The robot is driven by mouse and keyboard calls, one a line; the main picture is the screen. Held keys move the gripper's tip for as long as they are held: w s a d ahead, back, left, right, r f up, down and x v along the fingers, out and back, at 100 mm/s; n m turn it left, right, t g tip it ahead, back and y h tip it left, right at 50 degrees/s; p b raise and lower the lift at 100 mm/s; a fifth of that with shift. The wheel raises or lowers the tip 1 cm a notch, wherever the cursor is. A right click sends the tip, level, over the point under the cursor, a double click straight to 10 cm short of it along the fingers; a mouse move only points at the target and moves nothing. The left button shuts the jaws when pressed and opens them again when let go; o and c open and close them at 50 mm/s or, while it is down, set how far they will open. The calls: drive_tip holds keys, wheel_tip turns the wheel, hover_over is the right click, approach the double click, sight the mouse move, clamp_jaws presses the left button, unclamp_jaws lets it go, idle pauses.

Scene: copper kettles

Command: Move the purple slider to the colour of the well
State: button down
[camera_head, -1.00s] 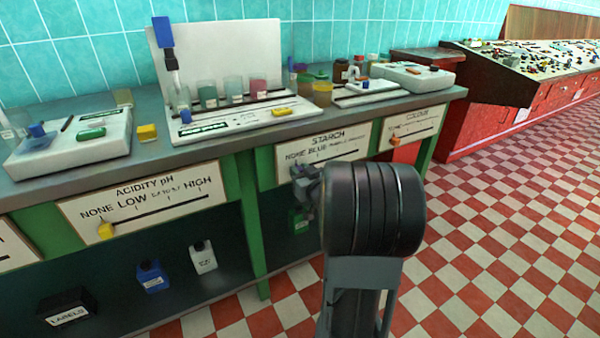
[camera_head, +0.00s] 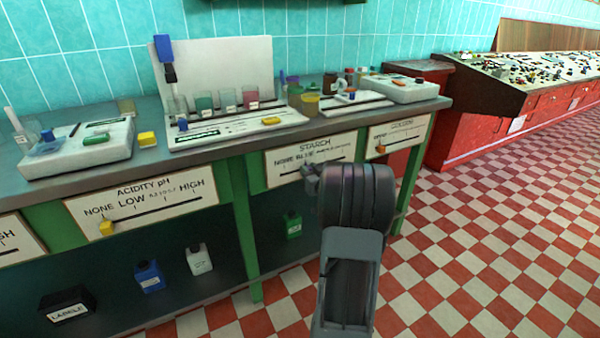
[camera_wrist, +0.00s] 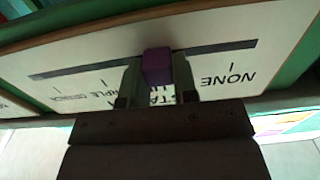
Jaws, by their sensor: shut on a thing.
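The purple slider (camera_wrist: 157,66) sits on the dark track of the STARCH panel (camera_head: 290,155). My gripper (camera_wrist: 157,85) is shut on it, one finger on each side. In the wrist view the panel is upside down, and the slider is between the NONE mark on the right and another mark on the left. My fingers hide part of the lettering. In the head view my gripper (camera_head: 309,178) is at the panel's lower edge and the slider is hidden. I cannot tell which thing is the well or its colour.
An ACIDITY pH panel (camera_head: 140,205) with a yellow slider (camera_head: 107,228) is to the left. A COLOUR panel (camera_head: 405,133) with an orange slider (camera_head: 381,149) is to the right. Coloured beakers (camera_head: 203,101) stand on the bench above. The checkered floor (camera_head: 480,240) is clear.

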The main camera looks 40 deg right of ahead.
drive_tip(key=c, duration=0.9)
unclamp_jaws()
drive_tip(key=p+v, duration=0.3)
drive_tip(key=v, duration=1)
drive_tip(key=shift+s+a, duration=0.1)
drive_tip(key=shift+s, duration=0.3)
drive_tip(key=w+a+r+g+h+p, duration=0.1)
drive_tip(key=w+a+r+g+p, duration=0.2)
drive_tip(key=a+r+p, duration=0.45)
drive_tip(key=w+a+r+g+p, duration=0.3)
drive_tip(key=a+r+g+p, duration=0.1)
drive_tip(key=r+p, duration=0.65)
drive_tip(key=s+a+r+n+g+y+p, duration=0.1)
drive_tip(key=s+a+r+g+p, duration=0.1)
drive_tip(key=s+a+r+p, duration=0.2)
drive_tip(key=s+a+r+g+y+p, duration=0.2)
drive_tip(key=s+a+r+p, duration=0.2)
drive_tip(key=a, duration=0.5)
drive_tip(key=s+a+r+n+g+y+p, duration=0.1)
drive_tip(key=s+a+r+g+y+p, duration=0.1)
drive_tip(key=a, duration=0.5)
drive_tip(key=shift+s+a+r+n+g+p, duration=0.15)
drive_tip(key=shift+s+a+r+g+p, duration=0.1)
drive_tip(key=shift+s+r+p, duration=0.3)
drive_tip(key=shift+s+a+r+n+g+p, duration=0.15)
drive_tip(key=shift+s+r+g+p, duration=0.15)
drive_tip(key=shift+s+r, duration=0.45)
